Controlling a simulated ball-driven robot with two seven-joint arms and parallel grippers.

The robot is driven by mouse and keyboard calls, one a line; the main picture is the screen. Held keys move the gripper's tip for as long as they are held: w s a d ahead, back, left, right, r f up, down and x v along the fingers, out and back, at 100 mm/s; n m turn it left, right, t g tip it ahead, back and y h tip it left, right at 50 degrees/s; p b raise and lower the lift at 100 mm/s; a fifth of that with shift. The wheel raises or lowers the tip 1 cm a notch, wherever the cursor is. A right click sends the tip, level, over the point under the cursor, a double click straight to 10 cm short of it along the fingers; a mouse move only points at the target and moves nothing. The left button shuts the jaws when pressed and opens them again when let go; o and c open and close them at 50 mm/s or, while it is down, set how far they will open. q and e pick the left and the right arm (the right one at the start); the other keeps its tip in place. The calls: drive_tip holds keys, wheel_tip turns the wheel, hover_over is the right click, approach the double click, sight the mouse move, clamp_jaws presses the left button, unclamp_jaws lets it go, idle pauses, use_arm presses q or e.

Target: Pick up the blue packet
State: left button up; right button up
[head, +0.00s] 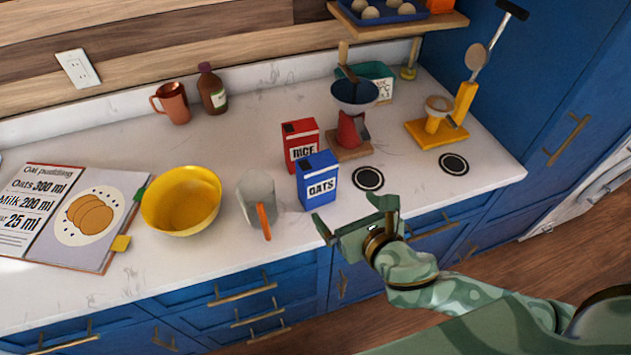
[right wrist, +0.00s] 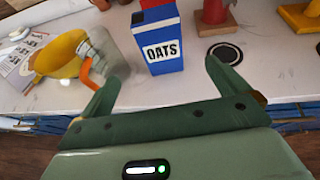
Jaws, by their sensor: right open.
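The blue packet (head: 318,183), labelled OATS, stands upright on the white counter near its front edge. In the right wrist view the blue packet (right wrist: 160,45) stands just beyond my fingertips, between their lines. My right gripper (head: 350,225) is open and empty, at the counter's front edge, in front of and a little right of the packet. Its two fingers also show spread apart in the right wrist view (right wrist: 163,80). A gap is visible between the fingers and the packet. My left gripper is not in view.
A red RICE packet (head: 300,145) stands close behind the blue one. A clear jug with an orange handle (head: 257,200) is just to its left, then a yellow bowl (head: 182,200) and an open recipe book (head: 70,217).

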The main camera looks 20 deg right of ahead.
sight(322, 183)
drive_tip(key=b+x, duration=0.1)
drive_tip(key=x, duration=0.9)
drive_tip(key=shift+w+f+b, duration=0.1)
drive_tip(key=shift+b, duration=0.25)
drive_tip(key=b+x, duration=0.1)
drive_tip(key=x, duration=0.4)
drive_tip(key=shift+w+a+f, duration=0.1)
drive_tip(key=shift+w, duration=0.25)
drive_tip(key=shift+s, duration=0.1)
drive_tip(key=c, duration=1.1)
